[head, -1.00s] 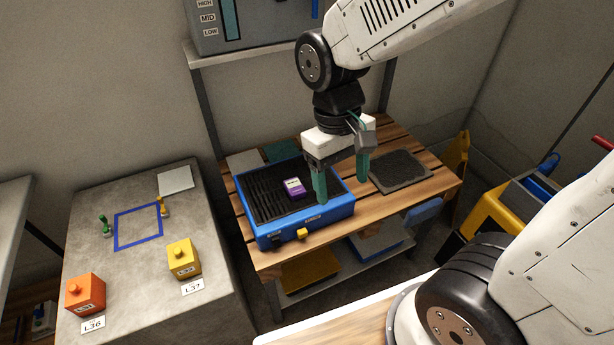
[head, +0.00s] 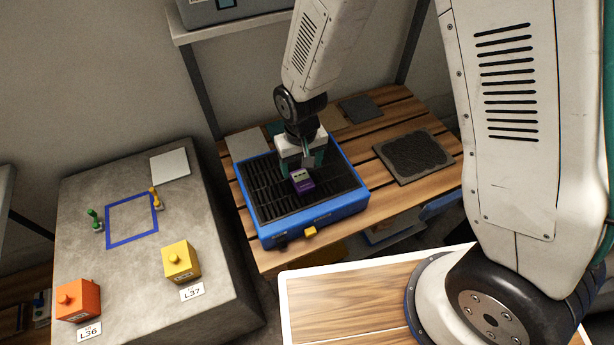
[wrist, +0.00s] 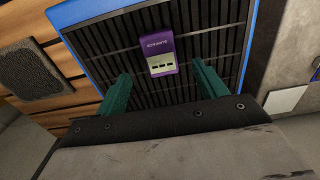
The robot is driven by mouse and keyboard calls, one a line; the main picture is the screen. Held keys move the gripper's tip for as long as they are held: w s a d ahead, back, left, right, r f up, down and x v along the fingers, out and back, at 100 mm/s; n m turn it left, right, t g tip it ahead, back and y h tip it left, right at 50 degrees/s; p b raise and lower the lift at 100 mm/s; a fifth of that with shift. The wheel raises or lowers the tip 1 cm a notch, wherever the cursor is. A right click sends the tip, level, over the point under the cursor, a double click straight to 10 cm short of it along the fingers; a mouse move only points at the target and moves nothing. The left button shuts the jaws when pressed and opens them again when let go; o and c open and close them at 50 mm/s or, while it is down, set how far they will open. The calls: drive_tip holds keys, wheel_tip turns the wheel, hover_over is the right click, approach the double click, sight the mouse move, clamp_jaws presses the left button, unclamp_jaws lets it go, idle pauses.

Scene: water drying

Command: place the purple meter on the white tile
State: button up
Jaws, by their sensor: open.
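The purple meter (head: 303,182) lies on the black ribbed bed of the blue tray (head: 317,213), its pale label facing up. It also shows in the wrist view (wrist: 161,54). My gripper (head: 302,164) is over the tray, just behind the meter in the head view. Its green fingers (wrist: 161,71) are apart, with the meter ahead of and between their tips in the wrist view; nothing is held. A white tile (head: 170,164) lies bare at the back of the grey block on the left.
The grey block (head: 125,275) carries a blue square outline (head: 132,219), green and yellow pegs, an orange box (head: 77,301) and a yellow box (head: 181,262). A dark mat (head: 414,156) lies on the slatted wooden table right of the tray. A shelf stands behind.

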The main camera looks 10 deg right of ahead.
sight(301, 178)
drive_tip(key=f, duration=0.6)
drive_tip(key=shift+w+a+f, duration=0.1)
drive_tip(key=shift+w+a, duration=0.05)
drive_tip(key=shift+w, duration=0.05)
drive_tip(key=c, duration=1.2)
